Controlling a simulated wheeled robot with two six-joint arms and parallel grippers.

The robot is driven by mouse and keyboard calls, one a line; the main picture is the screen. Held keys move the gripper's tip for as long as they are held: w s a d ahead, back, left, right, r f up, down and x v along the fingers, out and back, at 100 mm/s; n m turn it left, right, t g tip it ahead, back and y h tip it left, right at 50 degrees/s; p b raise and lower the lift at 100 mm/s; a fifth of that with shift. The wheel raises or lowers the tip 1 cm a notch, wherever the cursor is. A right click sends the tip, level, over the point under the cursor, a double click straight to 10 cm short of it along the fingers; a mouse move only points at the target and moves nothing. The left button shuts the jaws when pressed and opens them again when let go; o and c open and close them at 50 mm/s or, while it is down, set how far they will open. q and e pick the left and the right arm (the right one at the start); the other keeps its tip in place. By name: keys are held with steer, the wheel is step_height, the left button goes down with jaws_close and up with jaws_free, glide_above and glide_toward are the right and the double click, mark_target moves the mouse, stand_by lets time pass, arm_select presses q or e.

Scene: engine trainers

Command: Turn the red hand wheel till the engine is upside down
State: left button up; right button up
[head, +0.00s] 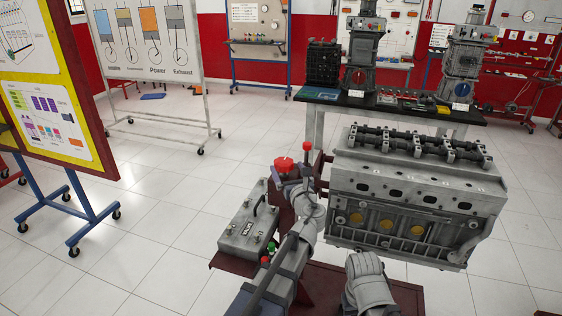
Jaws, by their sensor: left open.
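The engine (415,195) is a big grey block on a dark red stand. It sits upright, with its camshafts (415,145) on top. Left of it is a red round part (285,164), seemingly of the hand wheel, and a smaller red knob (307,146) stands just right of it. My left gripper (292,176) is open, right at the red part; its fingers partly overlap the wheel, and I cannot tell if they touch it. My left arm hides the wheel's lower side. Of my right arm only a grey link shows at the bottom; its gripper is out of view.
A grey battery (248,225) lies on the stand's tray (235,265), left of my left arm. A workbench (400,104) with engine models is behind the engine. A poster board (75,110) stands at the left. The tiled floor (150,215) between is clear.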

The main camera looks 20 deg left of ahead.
mark_target(281, 157)
arm_select(q)
steer(key=x, duration=0.8)
steer(key=shift+s, duration=0.1)
steer(key=shift+d, duration=0.1)
steer(key=c, duration=1.2)
steer(key=shift+t+h, duration=0.3)
steer(key=shift+h, duration=0.1)
